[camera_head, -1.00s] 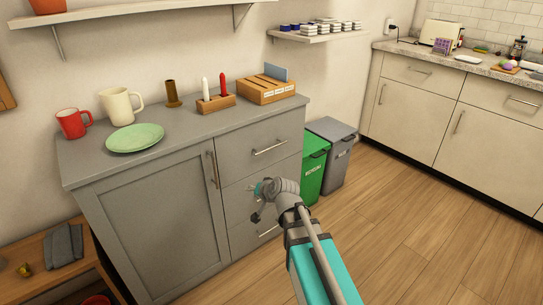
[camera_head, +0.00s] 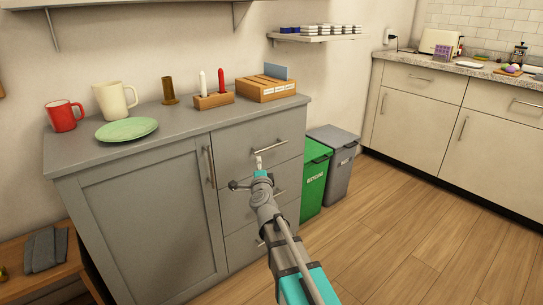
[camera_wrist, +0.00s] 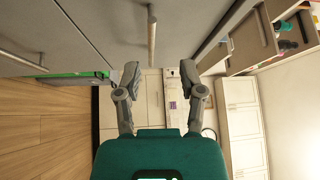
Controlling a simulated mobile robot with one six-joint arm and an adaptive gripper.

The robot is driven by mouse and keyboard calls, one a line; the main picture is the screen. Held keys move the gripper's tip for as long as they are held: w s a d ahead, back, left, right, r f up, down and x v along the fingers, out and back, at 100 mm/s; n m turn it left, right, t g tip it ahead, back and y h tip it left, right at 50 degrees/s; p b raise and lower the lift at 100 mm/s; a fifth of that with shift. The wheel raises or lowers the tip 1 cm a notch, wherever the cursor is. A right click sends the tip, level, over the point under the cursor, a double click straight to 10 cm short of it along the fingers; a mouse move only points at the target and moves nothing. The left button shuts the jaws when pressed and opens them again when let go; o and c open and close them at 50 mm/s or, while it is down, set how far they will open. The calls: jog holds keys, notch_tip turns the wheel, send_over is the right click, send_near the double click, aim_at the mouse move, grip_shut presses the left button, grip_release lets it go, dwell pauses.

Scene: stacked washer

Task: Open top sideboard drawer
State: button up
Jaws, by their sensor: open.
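The grey sideboard (camera_head: 130,220) has a column of drawers at its right. The top drawer (camera_head: 235,139) is closed, with a horizontal metal bar handle (camera_head: 270,147). My gripper (camera_head: 258,165) is just below and in front of this handle in the head view. In the wrist view my gripper (camera_wrist: 160,72) is open and empty, its two fingers spread apart. A bar handle (camera_wrist: 151,35) shows at the top of that view, in line with the gap between the fingers and not gripped. My arm partly hides the lower drawers.
A green plate (camera_head: 127,129), a red mug (camera_head: 63,116), a cream mug (camera_head: 114,100) and a wooden organiser (camera_head: 265,91) stand on the sideboard top. A green bin (camera_head: 314,185) and a grey bin (camera_head: 338,168) are at its right. The wooden floor (camera_head: 400,230) is clear at right.

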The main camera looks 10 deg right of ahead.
aim_at(272, 147)
jog(key=shift+w+d+f+m+h+b, duration=0.1)
jog(key=shift+d+f+m+h+b, duration=0.3)
jog(key=shift+m+h, duration=0.4)
jog(key=shift+w+d+f+m+h+b, duration=0.1)
jog(key=shift+d+f+m+h+b, duration=0.2)
jog(key=shift+d+m+h, duration=0.5)
jog(key=shift+w+d+f+m+h+b, duration=0.15)
jog(key=shift+f+m+h+b, duration=0.2)
jog(key=shift+m+h, duration=0.45)
jog(key=shift+w, duration=0.1)
jog(key=x, duration=0.4)
jog(key=p+x, duration=0.1)
jog(key=x, duration=0.4)
jog(key=p+x, duration=0.1)
jog(key=x, duration=0.3)
jog(key=shift+w+f, duration=0.2)
jog(key=shift+w, duration=0.1)
grip_shut()
